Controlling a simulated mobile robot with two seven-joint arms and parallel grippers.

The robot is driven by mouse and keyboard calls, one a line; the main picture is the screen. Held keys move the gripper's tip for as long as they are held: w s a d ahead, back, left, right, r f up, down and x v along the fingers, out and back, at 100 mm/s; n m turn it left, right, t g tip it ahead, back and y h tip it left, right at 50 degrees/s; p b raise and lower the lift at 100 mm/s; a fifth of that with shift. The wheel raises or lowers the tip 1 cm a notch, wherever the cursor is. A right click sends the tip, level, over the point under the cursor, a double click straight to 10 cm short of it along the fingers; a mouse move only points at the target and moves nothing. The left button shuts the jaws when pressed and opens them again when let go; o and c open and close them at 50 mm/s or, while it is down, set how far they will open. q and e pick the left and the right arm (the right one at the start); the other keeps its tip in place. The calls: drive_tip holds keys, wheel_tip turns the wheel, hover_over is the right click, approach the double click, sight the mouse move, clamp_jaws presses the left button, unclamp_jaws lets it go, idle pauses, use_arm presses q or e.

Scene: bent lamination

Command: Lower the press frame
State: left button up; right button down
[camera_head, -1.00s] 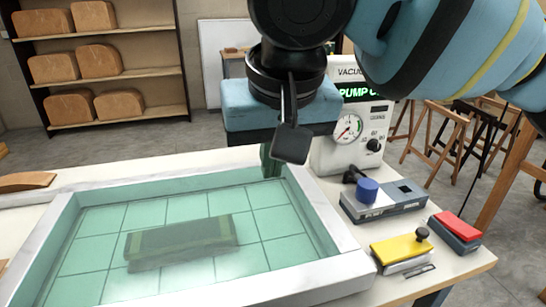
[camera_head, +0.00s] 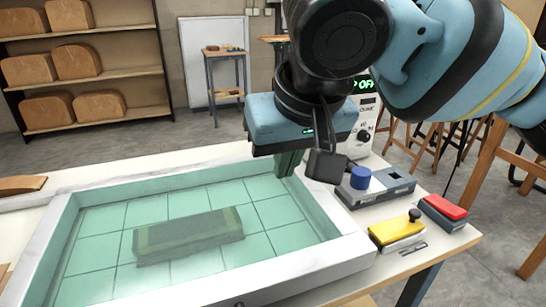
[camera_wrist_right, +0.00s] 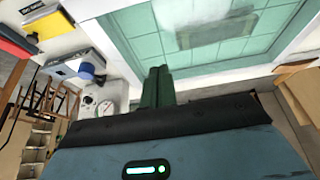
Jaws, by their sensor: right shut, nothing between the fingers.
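The press frame (camera_head: 345,258) is a pale rectangular frame with a see-through green gridded sheet (camera_head: 185,205). It lies low and roughly flat over the table. A dark greenish block (camera_head: 190,236) shows blurred through the sheet. My right gripper (camera_head: 287,165) is at the frame's far right corner, its green fingers together and empty, pointing down. I cannot tell whether they touch the frame. The fingers (camera_wrist_right: 158,82) also show in the right wrist view, overlapping the edge of the sheet (camera_wrist_right: 205,30). My left gripper is out of view.
The vacuum pump (camera_head: 366,135) stands behind my right gripper, partly hidden. Right of the frame are a grey box with a blue knob (camera_head: 382,187), a yellow block (camera_head: 397,231) and a red-topped block (camera_head: 443,212). A curved wooden piece (camera_head: 22,183) lies far left.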

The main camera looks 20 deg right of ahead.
drive_tip(key=shift+d, duration=0.15)
drive_tip(key=p+v, duration=0.1)
drive_tip(key=v, duration=0.6)
drive_tip(key=shift+s+r, duration=0.15)
drive_tip(key=shift+r, duration=0.2)
drive_tip(key=shift+s+f, duration=0.1)
